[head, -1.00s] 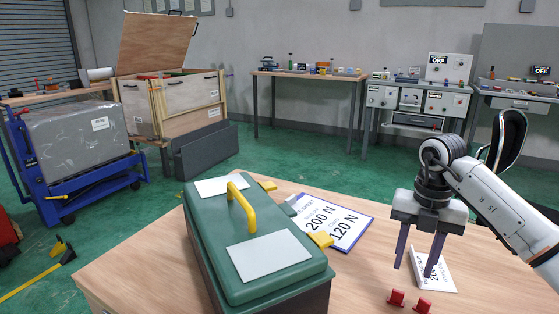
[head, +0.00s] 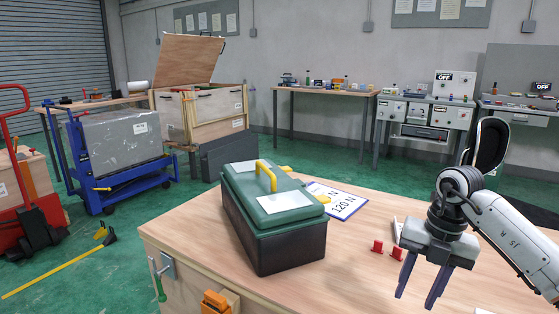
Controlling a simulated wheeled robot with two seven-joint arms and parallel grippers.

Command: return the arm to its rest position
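My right gripper (head: 421,292) is at the lower right of the head view, at the end of my white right arm (head: 508,238). Its two dark fingers point down and stand apart, with nothing between them. It appears in front of the right part of the wooden table (head: 345,264). My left gripper and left arm are not in view.
A green toolbox (head: 285,238) with a yellow handle stands on the table. A blue cart (head: 100,192) stands at the left on the green floor.

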